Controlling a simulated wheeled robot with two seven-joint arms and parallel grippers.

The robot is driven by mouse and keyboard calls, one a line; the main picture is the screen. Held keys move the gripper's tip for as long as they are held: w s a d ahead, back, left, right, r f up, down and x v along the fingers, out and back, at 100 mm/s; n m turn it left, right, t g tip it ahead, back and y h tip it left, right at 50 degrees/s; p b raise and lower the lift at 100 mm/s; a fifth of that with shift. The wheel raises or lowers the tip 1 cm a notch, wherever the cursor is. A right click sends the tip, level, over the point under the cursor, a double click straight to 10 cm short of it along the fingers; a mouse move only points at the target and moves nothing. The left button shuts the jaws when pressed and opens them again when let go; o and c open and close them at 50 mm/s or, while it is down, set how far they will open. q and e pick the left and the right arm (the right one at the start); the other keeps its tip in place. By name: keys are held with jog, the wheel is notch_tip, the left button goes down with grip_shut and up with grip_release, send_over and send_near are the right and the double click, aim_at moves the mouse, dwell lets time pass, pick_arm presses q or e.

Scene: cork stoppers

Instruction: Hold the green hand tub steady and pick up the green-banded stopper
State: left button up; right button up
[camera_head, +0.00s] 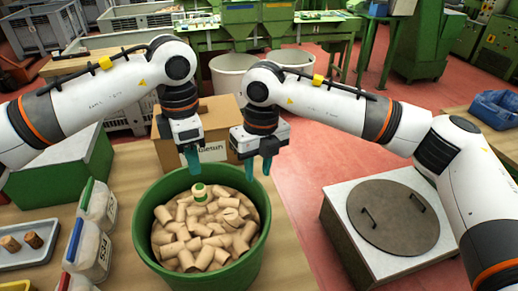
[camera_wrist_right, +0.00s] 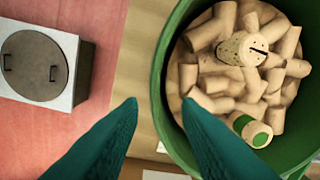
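The green hand tub (camera_head: 145,240) stands on the wooden table, filled with plain cork stoppers. The green-banded stopper (camera_head: 199,192) lies on top of the pile towards the tub's back. In the right wrist view this stopper (camera_wrist_right: 243,125) shows its green end close to the tub's wall. My left gripper (camera_head: 192,162) points down by the tub's back rim; whether it touches the rim is unclear. Its finger gap is not clear. My right gripper (camera_head: 257,166) is open and empty above the tub's back right rim; its parted fingers (camera_wrist_right: 158,106) show in the right wrist view.
A cardboard box (camera_head: 217,113) stands behind the tub. A metal box with a round lid (camera_head: 390,225) stands at the right. One stopper (camera_wrist_right: 243,48) has a dark slit.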

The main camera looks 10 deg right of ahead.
aim_at(256, 184)
jog(key=f, duration=0.5)
jog(key=shift+a+f, duration=0.2)
jog(key=shift+f, duration=0.1)
jog(key=shift+c, duration=0.4)
grip_shut()
dwell(1.3)
